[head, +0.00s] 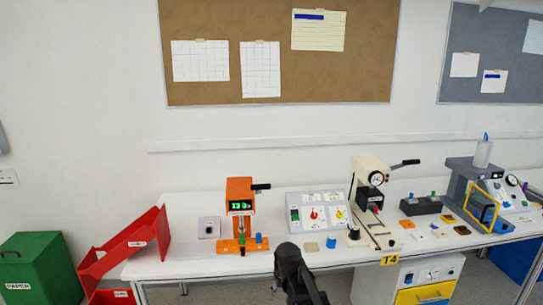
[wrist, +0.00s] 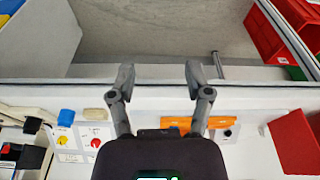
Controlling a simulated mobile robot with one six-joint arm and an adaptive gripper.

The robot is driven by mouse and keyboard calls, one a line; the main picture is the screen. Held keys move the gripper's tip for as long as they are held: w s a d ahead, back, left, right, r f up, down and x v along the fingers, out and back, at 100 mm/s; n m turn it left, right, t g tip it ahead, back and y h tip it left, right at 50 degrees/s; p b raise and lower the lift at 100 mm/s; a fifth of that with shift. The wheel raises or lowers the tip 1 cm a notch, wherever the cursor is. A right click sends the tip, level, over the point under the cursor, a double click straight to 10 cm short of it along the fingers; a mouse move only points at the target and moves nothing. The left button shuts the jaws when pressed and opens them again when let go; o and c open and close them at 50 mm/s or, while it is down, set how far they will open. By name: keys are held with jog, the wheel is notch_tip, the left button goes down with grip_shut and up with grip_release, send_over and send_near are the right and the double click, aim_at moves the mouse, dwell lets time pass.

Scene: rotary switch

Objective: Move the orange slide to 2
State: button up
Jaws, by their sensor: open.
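An orange bench device (head: 240,190) with a green lit display and a dark side handle stands on the white table, left of centre in the head view. Its orange base (head: 230,245) carries small green and blue parts. An orange bar, likely part of this base, shows in the wrist view (wrist: 180,122), partly hidden behind my gripper. I cannot make out which part is the orange slide, nor any number marks. My gripper (wrist: 160,74) is open and empty, its fingers spread apart over the table's front edge. In the head view my dark arm end shows at the bottom centre.
A grey panel (head: 315,212) with red and yellow knobs stands right of the orange device. A beige press (head: 365,185) stands further right. A red rack (head: 125,250) is at the table's left end. A small grey switch box (head: 208,228) sits left of the device.

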jog(key=s+d+r+m+g+p, duration=0.2)
jog(key=s+d+r+p, duration=0.1)
jog(key=s+d, duration=1)
jog(key=shift+s+d+r, duration=0.2)
jog(key=shift+s+r, duration=0.25)
jog(key=shift+s, duration=0.05)
